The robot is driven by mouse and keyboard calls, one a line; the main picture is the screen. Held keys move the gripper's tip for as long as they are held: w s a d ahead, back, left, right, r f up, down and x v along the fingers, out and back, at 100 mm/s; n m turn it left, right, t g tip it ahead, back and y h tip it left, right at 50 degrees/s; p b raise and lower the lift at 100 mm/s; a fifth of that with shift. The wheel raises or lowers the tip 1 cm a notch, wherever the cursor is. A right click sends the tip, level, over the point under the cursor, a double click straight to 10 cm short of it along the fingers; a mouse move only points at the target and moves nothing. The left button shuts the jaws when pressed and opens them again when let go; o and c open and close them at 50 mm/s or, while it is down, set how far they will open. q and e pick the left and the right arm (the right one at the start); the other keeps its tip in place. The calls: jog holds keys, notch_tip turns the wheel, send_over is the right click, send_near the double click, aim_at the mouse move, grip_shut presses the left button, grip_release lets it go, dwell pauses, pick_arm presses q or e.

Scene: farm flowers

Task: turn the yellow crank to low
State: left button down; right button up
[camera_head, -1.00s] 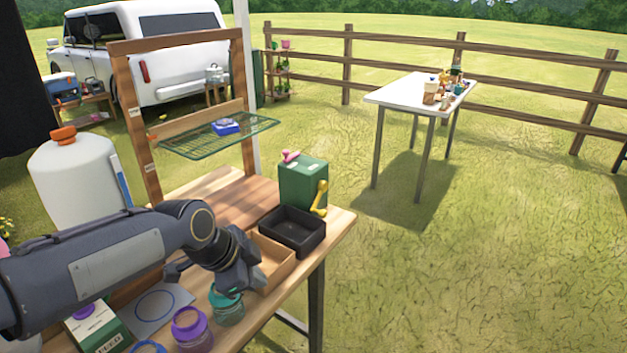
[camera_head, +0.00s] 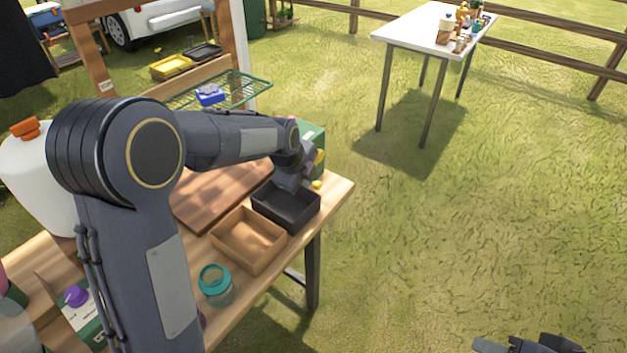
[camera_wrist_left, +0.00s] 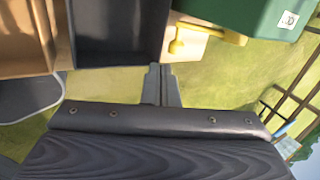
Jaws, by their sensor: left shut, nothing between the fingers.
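The yellow crank (camera_head: 319,163) is on the side of the green box (camera_head: 313,132), partly hidden behind my left gripper (camera_head: 292,181) in the head view. In the left wrist view, the crank (camera_wrist_left: 212,33) runs along the lower edge of the green box (camera_wrist_left: 258,12), its round knob to the left. My left gripper (camera_wrist_left: 161,85) is shut and empty there, below the knob and apart from it. The low mark cannot be made out. Part of my right gripper (camera_head: 530,344) shows at the bottom right edge, its fingers too cut off to judge.
A black tray (camera_head: 268,211) and a brown tray (camera_head: 236,255) stand by the wooden table's right edge, close to my left gripper. A wire shelf (camera_head: 250,90) is behind. Open grass lies to the right.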

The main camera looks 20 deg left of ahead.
aim_at(317, 185)
pick_arm(q)
jog(key=shift+w+d+f+p, duration=0.15)
jog(key=shift+w+d+f, duration=0.1)
jog(key=shift+w+f, duration=0.75)
jog(key=shift+w+d+f+p, duration=0.15)
jog(key=shift+w+d+f, duration=0.1)
jog(key=shift+w+f, duration=0.7)
jog(key=shift+s, duration=0.15)
jog(key=f+t+h+b, duration=0.1)
jog(key=t+b, duration=0.1)
jog(key=b, duration=0.6)
jog(key=shift+f+t+b, duration=0.3)
jog(key=shift+f+b, duration=0.1)
jog(key=shift+r, duration=0.25)
jog(key=shift+r, duration=0.1)
